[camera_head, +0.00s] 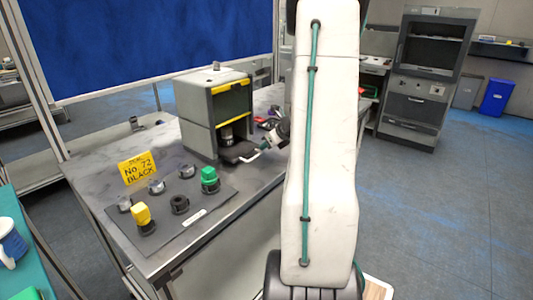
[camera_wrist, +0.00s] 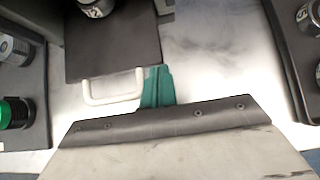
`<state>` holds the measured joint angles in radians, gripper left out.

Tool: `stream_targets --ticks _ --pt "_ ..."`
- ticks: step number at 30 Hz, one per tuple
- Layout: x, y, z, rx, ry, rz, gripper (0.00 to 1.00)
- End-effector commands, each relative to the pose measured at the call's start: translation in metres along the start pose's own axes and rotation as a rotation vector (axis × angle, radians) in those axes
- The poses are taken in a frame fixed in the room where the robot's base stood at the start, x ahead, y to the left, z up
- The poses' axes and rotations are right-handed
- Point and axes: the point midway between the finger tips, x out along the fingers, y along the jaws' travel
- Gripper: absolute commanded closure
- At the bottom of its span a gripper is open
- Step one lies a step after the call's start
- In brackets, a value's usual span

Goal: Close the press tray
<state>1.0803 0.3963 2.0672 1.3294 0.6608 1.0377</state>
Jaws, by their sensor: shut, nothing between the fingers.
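The press (camera_head: 213,110) is a grey box with yellow trim standing on the grey table. Its dark press tray (camera_head: 238,153) sticks out at the front, and it also shows in the wrist view (camera_wrist: 112,45). A white U-shaped handle (camera_wrist: 112,101) is on the tray's front edge. A metallic cylinder (camera_wrist: 95,8) stands on the tray. My gripper (camera_wrist: 157,72), with green fingers, is shut and empty. Its tips are at the right end of the handle, by the tray's front corner; I cannot tell whether they touch. In the head view my arm partly hides the gripper.
A dark mat (camera_head: 188,228) left of the tray holds several round parts, including a green-topped one (camera_head: 209,180) and a yellow-topped one (camera_head: 142,216). A yellow sign (camera_head: 138,168) stands behind it. Another dark tray with metallic parts (camera_wrist: 308,20) lies to the right.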

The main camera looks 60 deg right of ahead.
Motion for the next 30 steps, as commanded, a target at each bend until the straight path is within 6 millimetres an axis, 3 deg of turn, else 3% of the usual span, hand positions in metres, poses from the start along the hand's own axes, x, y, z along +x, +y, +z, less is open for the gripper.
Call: stream_targets --ticks 6,12,30 --pt "0.027 -0.002 0.026 0.001 0.0 -0.002 1.0" --pt "0.04 -0.002 0.04 0.001 0.0 -0.002 1.0" --pt "0.045 0.0 0.048 -0.001 -0.006 0.0 1.0"
